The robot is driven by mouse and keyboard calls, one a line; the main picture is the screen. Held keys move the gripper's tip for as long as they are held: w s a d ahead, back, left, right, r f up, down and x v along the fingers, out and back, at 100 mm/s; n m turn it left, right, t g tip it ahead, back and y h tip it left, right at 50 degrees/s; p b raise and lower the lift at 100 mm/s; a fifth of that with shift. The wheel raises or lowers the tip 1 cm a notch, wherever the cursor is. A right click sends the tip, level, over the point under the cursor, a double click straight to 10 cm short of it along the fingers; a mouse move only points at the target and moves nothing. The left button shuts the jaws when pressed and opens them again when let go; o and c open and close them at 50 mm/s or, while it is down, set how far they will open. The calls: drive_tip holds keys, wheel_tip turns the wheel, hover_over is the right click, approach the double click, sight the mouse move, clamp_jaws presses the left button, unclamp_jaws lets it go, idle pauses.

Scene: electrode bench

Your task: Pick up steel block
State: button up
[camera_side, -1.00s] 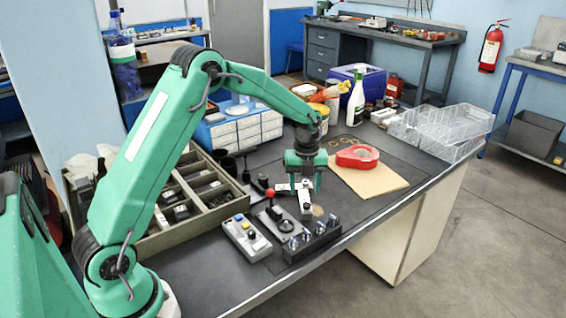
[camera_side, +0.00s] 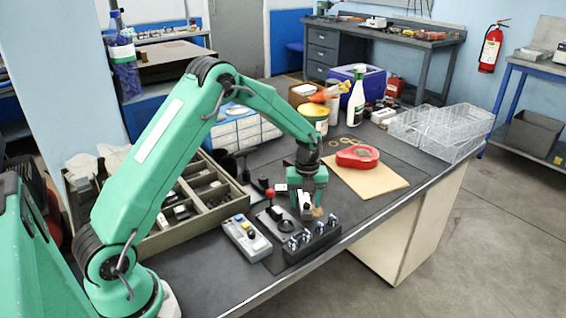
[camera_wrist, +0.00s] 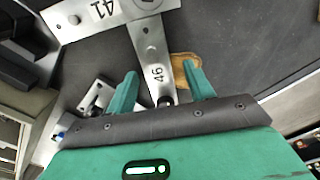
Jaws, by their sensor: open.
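Two flat steel-grey pieces show in the wrist view: one marked 46 (camera_wrist: 154,52) and one marked 41 (camera_wrist: 80,18). I cannot tell which one is the steel block. They meet near the top of that view. My gripper (camera_wrist: 160,76) is open, with one green finger on each side of the near end of the piece marked 46. In the side view my gripper (camera_side: 306,206) points down low over the bench, behind the black block with knobs. The piece marked 41 shows partly at its left (camera_side: 281,187). Contact with the fingers cannot be seen.
A black block with silver knobs (camera_side: 313,243), a red-knobbed lever unit (camera_side: 271,212) and a grey button box (camera_side: 246,239) stand close by. A tan piece (camera_wrist: 180,66) lies by the right finger.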

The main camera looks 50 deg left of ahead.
sight(306, 202)
idle(0.3)
clamp_jaws()
drive_tip(key=shift+r, duration=0.1)
drive_tip(key=shift+r, duration=0.1)
drive_tip(key=shift+r, duration=0.8)
wheel_tip(306, 202, up, 2)
drive_tip(key=shift+r, duration=0.1)
drive_tip(key=s+d+r, duration=0.4)
drive_tip(key=d+r, duration=0.3)
drive_tip(key=d, duration=0.4)
drive_tip(key=shift+s, duration=0.2)
drive_tip(key=shift+a, duration=0.1)
